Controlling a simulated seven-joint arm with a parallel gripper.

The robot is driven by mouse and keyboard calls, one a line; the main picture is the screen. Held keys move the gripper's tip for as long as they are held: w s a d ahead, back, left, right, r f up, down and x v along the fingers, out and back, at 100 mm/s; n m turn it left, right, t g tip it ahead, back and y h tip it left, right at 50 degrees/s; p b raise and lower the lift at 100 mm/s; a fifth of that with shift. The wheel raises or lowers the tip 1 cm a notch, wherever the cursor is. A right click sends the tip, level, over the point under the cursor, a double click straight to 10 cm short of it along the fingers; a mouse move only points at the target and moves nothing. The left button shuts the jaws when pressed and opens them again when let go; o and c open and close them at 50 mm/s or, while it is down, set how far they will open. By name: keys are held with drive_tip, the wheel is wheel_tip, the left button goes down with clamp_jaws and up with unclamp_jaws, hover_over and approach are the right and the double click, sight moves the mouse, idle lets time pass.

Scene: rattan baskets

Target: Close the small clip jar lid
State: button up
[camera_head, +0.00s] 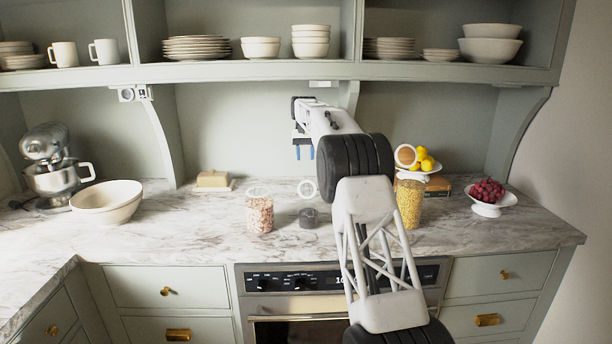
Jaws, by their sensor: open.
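The small clip jar (308,218) is short, with dark contents, and stands on the marble counter near its front edge. Its round lid (307,188) appears raised upright behind the jar mouth, showing as a pale ring. Part of my arm covers the counter just right of the small jar.
A taller jar with pinkish contents (260,215) stands left of the small jar. A tall jar with yellow contents (409,205) stands right, its round lid (405,155) raised. Behind are a butter dish (213,179) and a lemon bowl (421,172). The shelf (250,72) overhangs.

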sight(307, 188)
drive_tip(key=x, duration=0.7)
drive_tip(key=shift+f, duration=0.2)
drive_tip(key=shift+s, duration=0.1)
clamp_jaws()
